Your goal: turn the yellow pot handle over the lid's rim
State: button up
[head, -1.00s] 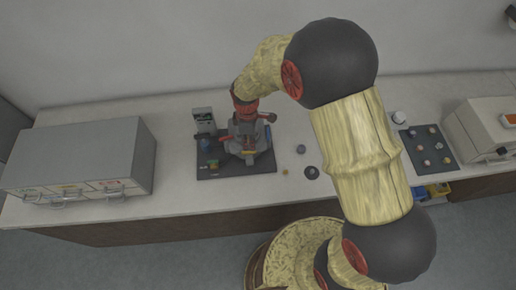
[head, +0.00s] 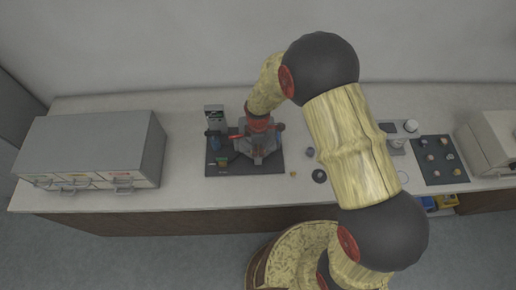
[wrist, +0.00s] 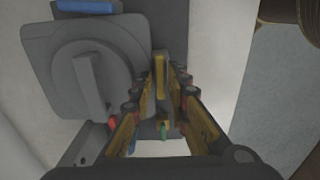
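The yellow pot handle (wrist: 161,76) appears in the wrist view as an upright yellow bar beside the right edge of a grey lid (wrist: 50,75). The lid has a raised round middle with a grey bar across it. My gripper (wrist: 168,82) has its fingers on either side of the yellow handle; a gap shows on the right, so it looks open around it. Contact on the left side is unclear. In the head view my gripper (head: 258,142) is over the press on the dark mat (head: 270,168); the handle is hidden there.
A grey drawer cabinet (head: 90,145) stands at the left of the counter. A dark tray (head: 432,175) with several small round pieces and a white machine (head: 490,140) are at the right. A small dark disc (head: 319,176) lies right of the mat.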

grip_shut()
dwell(0.3)
jog(key=shift+m, duration=0.4)
jog(key=m+b, duration=0.1)
jog(key=m, duration=0.3)
jog(key=shift+b, duration=0.3)
jog(key=m+b, duration=0.1)
jog(key=m, duration=0.3)
jog(key=m+b, duration=0.1)
jog(key=m, duration=0.3)
jog(key=shift+m, duration=0.4)
jog(key=shift+r+m, duration=0.1)
jog(key=shift+m, duration=1.9)
jog(key=shift+w+b, duration=0.1)
jog(key=shift+b, duration=0.2)
grip_release()
